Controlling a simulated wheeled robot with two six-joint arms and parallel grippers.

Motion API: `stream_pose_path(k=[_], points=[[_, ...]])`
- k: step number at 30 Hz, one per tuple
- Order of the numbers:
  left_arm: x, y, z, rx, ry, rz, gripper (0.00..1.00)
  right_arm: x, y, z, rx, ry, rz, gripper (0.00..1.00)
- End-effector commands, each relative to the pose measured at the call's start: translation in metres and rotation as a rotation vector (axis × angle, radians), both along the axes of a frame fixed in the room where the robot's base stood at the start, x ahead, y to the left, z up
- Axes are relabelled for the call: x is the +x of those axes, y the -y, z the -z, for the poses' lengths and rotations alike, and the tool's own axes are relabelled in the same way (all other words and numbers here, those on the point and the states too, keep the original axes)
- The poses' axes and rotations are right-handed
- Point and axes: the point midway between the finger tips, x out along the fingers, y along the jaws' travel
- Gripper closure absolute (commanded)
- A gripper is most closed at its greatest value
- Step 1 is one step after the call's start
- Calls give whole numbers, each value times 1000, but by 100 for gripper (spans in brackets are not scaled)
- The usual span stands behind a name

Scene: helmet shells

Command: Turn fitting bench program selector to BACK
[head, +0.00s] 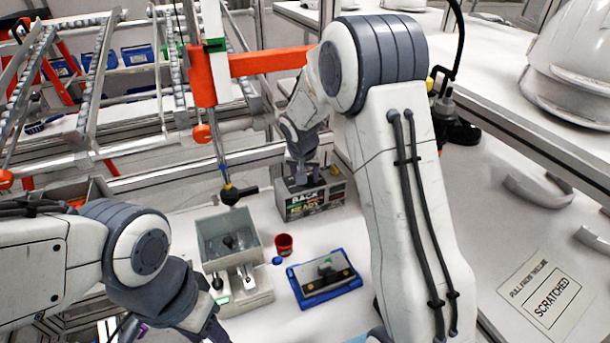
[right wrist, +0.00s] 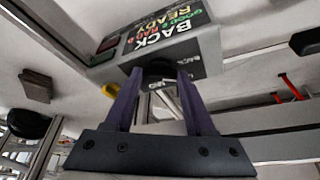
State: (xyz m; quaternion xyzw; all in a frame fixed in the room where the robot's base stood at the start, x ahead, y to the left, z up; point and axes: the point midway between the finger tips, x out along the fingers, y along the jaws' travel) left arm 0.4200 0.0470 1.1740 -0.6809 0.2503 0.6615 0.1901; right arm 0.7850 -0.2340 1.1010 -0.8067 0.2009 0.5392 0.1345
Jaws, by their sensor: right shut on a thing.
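The program selector is a grey box (head: 312,203) at the back of the bench, with a dark face lettered BACK and READY. In the right wrist view the box (right wrist: 205,47) shows BACK, READY and other coloured words, and a dark round knob (right wrist: 158,70). My right gripper (head: 303,180) is at the top of the box. In the wrist view its two purple fingers (right wrist: 160,85) are shut on the knob, one on each side. Which word the knob points to cannot be made out. My left gripper (head: 205,325) is at the bottom edge, mostly cut off.
A grey bin fixture (head: 210,237) stands left of the box, with a small red cup (head: 284,243) beside it. A blue-framed tray (head: 324,280) lies in front. An orange-jointed rack (head: 201,78) rises behind. White helmet shells (head: 572,75) stand on the right beside a SCRATCHED sign (head: 553,302).

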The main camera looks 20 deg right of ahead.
Motion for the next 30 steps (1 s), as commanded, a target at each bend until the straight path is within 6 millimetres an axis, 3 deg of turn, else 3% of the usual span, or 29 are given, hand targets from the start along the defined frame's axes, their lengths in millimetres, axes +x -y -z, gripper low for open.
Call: stream_pose_path(k=[14, 15, 25, 30], points=[[0, 0, 0, 0, 0, 0, 50, 0, 0, 0, -1, 0, -17, 100], [0, 0, 0, 0, 0, 0, 50, 0, 0, 0, -1, -1, -17, 32], [0, 0, 0, 0, 0, 0, 50, -1, 0, -1, 0, 0, -15, 32], [0, 0, 7, 0, 0, 0, 50, -6, -4, -18, -1, 5, -15, 32]])
